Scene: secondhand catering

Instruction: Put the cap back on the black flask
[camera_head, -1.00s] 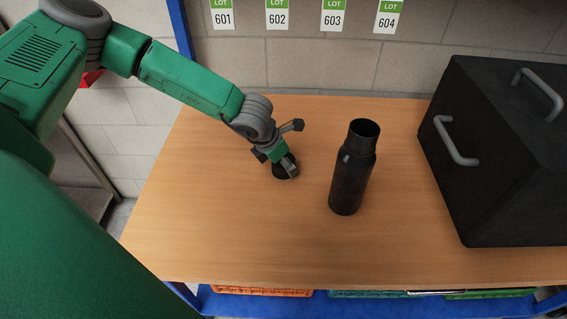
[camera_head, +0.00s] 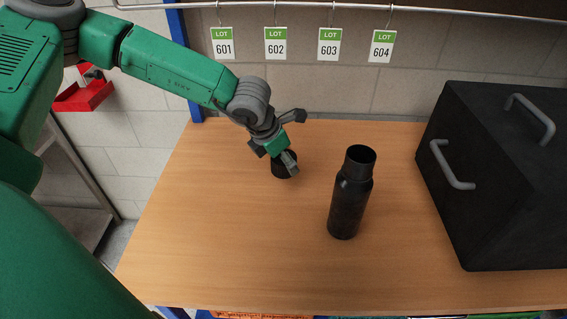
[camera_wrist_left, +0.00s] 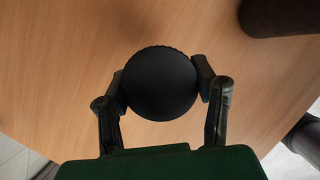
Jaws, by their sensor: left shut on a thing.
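The black flask (camera_head: 350,195) stands upright and open-topped on the wooden table, right of my left gripper. Its dark side also shows at the top right of the left wrist view (camera_wrist_left: 278,14). My left gripper (camera_head: 286,162) is shut on the round black cap (camera_head: 281,171), apart from the flask and seemingly just above the table. In the left wrist view the cap (camera_wrist_left: 162,84) sits between both fingers (camera_wrist_left: 163,86), its round face towards the camera. My right gripper is not in view.
A large black box (camera_head: 490,185) with grey handles stands at the table's right. Lot tags (camera_head: 329,44) hang from a rail along the back wall. The wooden table (camera_head: 225,235) is clear at the front and left. A red bin (camera_head: 84,95) is beyond its left side.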

